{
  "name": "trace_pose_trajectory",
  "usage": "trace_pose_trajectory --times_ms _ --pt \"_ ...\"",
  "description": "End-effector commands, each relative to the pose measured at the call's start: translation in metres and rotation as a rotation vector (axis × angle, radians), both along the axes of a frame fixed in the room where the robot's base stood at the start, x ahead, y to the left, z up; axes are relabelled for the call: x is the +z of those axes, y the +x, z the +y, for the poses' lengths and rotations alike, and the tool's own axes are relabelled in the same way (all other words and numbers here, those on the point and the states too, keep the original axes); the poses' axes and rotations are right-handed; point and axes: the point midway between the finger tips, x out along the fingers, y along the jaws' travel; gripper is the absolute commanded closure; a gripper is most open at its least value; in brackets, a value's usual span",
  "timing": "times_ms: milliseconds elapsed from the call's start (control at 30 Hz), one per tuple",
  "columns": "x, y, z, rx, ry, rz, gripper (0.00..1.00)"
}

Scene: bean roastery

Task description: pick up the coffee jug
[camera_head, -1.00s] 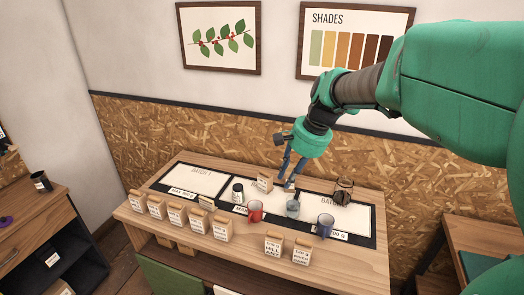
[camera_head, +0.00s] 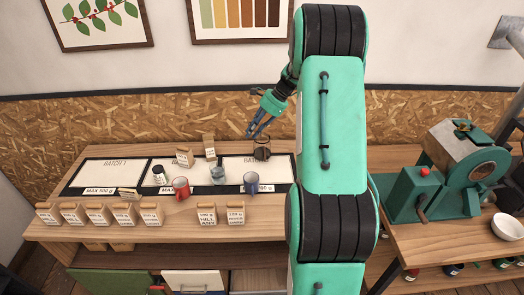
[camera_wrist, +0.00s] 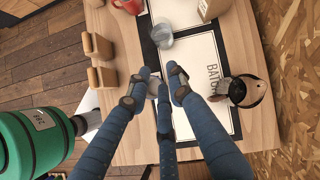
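The coffee jug (camera_head: 262,152) is a dark glass vessel standing upright at the back edge of the right-hand batch card. In the wrist view the jug (camera_wrist: 250,92) is right of the fingers, seen from above, with its handle side towards them. My gripper (camera_head: 253,134) hangs above the table, its blue fingers just up and left of the jug in the head view. In the wrist view the gripper (camera_wrist: 160,80) has its fingertips apart, with no jug between them.
A paper bag (camera_head: 209,146) is left of my gripper. Several small bags line the front edge. A green roaster (camera_head: 465,165) stands on the right-hand table.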

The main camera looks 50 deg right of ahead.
Motion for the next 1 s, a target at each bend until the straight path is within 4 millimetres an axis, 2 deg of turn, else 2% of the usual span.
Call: trace_pose_trajectory --times_ms 33,300,500,700,1000 --pt "-0.014 -0.003 -0.020 -0.043 0.029 0.008 0.79" --pt "-0.081 -0.020 -0.106 -0.262 0.182 0.033 0.79" --pt "-0.121 -0.038 -0.152 -0.384 0.269 0.041 0.79" --pt "-0.138 -0.046 -0.172 -0.438 0.308 0.042 0.79" --pt "-0.140 -0.047 -0.173 -0.444 0.313 0.043 0.79"
